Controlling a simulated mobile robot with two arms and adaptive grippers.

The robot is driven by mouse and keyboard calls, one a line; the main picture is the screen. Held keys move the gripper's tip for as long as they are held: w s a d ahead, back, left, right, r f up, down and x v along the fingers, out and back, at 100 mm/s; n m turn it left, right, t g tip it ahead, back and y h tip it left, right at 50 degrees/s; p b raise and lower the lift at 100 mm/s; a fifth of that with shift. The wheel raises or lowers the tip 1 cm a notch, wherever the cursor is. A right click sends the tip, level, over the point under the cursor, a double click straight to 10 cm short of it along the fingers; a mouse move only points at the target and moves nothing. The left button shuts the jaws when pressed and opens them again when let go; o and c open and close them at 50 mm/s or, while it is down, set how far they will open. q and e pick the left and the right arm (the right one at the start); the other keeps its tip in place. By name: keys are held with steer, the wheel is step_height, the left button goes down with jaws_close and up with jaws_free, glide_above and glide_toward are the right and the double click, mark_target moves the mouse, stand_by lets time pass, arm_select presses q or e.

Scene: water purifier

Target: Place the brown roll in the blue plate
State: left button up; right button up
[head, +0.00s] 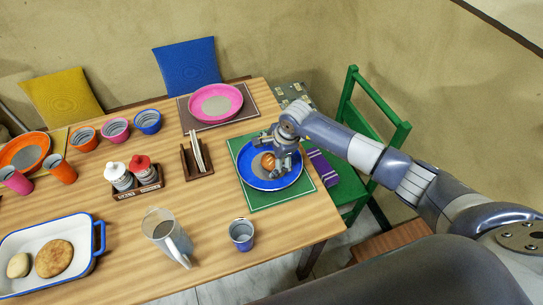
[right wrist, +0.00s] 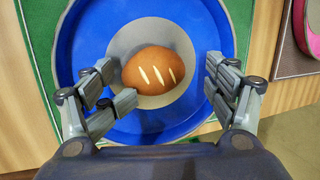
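The brown roll (right wrist: 155,70), with pale score marks on top, lies in the middle of the blue plate (right wrist: 200,20). In the head view the roll (head: 268,161) shows partly behind my gripper, inside the blue plate (head: 262,183). The plate rests on a green placemat at the table's right side. My right gripper (right wrist: 157,85) is open over the plate. Its fingers are on both sides of the roll, with a gap on each side. In the head view my right gripper (head: 279,158) reaches in from the right. My left gripper is not in view.
A pink plate (head: 237,92) sits behind the blue plate. A napkin holder (head: 197,172), a glass pitcher (head: 162,226) and a blue cup (head: 241,234) stand nearby. A white baking dish (head: 85,262) with two breads is at front left. A green chair (head: 375,90) stands right.

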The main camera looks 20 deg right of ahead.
mark_target(271, 159)
stand_by(0.7)
step_height(271, 159, up, 7)
steer(key=p, duration=0.4)
stand_by(0.3)
